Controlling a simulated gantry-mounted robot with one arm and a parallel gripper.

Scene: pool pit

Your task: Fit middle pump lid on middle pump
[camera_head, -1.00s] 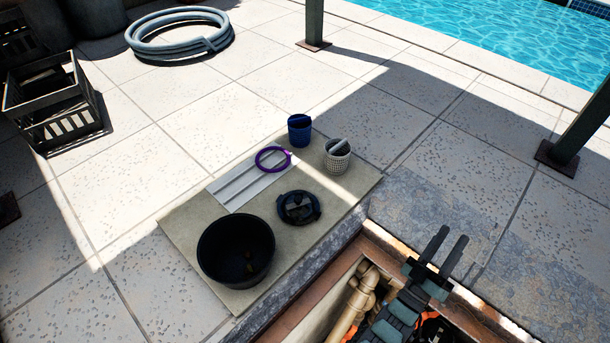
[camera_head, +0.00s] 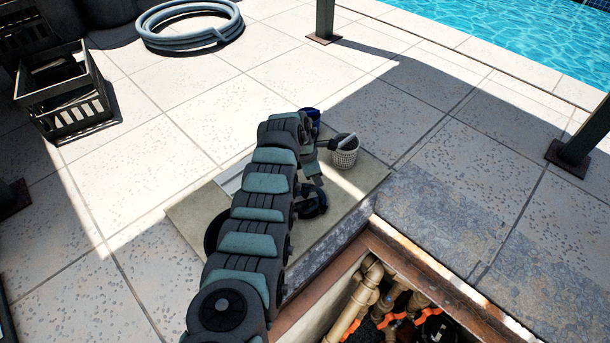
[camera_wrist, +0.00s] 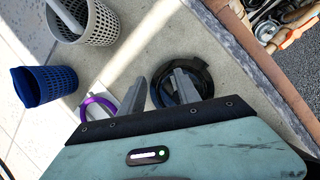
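A round dark lid (camera_head: 316,205) with raised parts on top lies on the beige mat, partly behind my arm in the head view. In the wrist view the lid (camera_wrist: 204,66) lies beyond my fingers, and one finger overlaps its picture. The gap to the lid is hard to judge. I cannot tell which pump is the middle one.
The mat (camera_head: 362,190) also bears a white basket (camera_head: 345,156), a blue basket (camera_wrist: 45,86), a purple ring (camera_wrist: 99,108) and a black tub, mostly hidden behind my arm. Beige pipes (camera_head: 357,300) run inside the pit. A crate (camera_head: 66,95) and hose (camera_head: 190,38) lie farther back.

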